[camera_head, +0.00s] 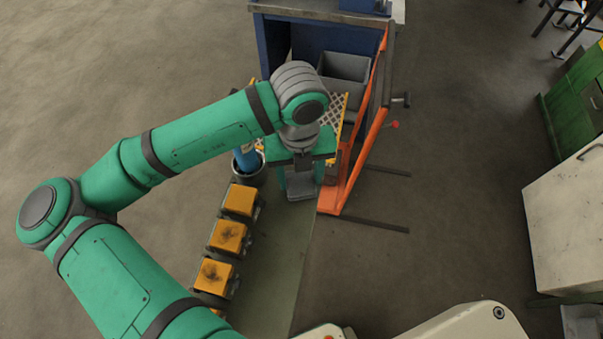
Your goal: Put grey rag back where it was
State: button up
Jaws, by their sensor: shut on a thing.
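My gripper (300,175) is near the middle of the view, pointing down, with its green fingers on both sides of a small grey piece. This grey piece, which looks like the folded grey rag (300,190), is held between the fingers. My gripper body hides its upper part. The rag shows over the grey-green strip (276,270) on the floor; I cannot tell how high it is above it.
Yellow-topped blocks (228,237) stand in a row left of the strip. A bucket with a blue item (247,160) is behind them. An orange frame (352,165) stands close to the right. A blue bench (272,42) with a grey bin (344,68) is behind.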

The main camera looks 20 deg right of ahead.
aim_at(301, 181)
jog(key=shift+s+f, duration=0.1)
jog(key=shift+s, duration=0.2)
jog(key=shift+f, duration=0.15)
jog(key=o, duration=1)
notch_tip(301, 181, up, 12)
jog(key=shift+r, duration=0.2)
jog(key=shift+w, duration=0.1)
